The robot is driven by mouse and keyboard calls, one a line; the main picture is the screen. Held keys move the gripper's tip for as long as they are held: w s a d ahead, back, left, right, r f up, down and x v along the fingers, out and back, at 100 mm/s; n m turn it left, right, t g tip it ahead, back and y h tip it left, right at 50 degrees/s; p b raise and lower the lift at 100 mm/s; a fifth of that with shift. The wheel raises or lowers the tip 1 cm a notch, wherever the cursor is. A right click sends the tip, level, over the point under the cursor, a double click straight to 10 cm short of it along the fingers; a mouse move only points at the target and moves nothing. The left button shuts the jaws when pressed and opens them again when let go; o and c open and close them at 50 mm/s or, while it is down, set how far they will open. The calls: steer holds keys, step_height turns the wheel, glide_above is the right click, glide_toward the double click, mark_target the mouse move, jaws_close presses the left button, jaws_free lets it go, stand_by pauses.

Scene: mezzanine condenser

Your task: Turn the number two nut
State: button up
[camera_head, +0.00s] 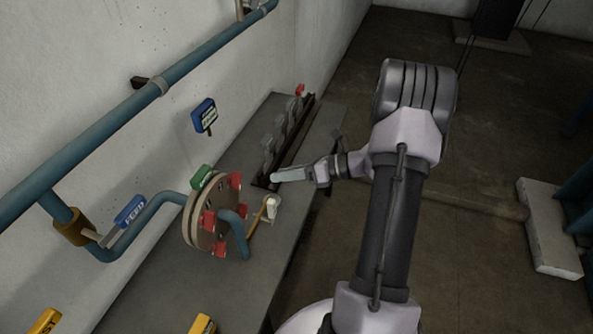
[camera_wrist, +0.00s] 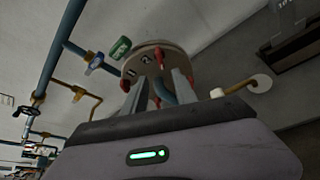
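A round brown flange (camera_head: 198,218) stands upright on the bench, with several red nuts (camera_head: 235,181) around its rim and a blue pipe from its face. Dark marks beside the nuts are too small to read, so I cannot tell which is number two. My gripper (camera_head: 280,176) is right of the flange, above the bench and apart from it. In the wrist view my gripper (camera_wrist: 158,88) has its two fingers spread with nothing held. The flange (camera_wrist: 145,62) shows ahead, beyond the fingertips, and a red nut (camera_wrist: 160,57) shows above the gap between them.
A thin brass pipe with a white end piece (camera_head: 271,206) stands close to the flange, below my gripper. A dark rack (camera_head: 288,140) lies behind on the bench (camera_head: 262,275). Blue pipes (camera_head: 110,118) run along the wall. The floor at right is mostly open.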

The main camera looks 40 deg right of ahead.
steer(key=v, duration=0.4)
steer(key=shift+s+d, duration=0.1)
steer(key=shift+s, duration=0.05)
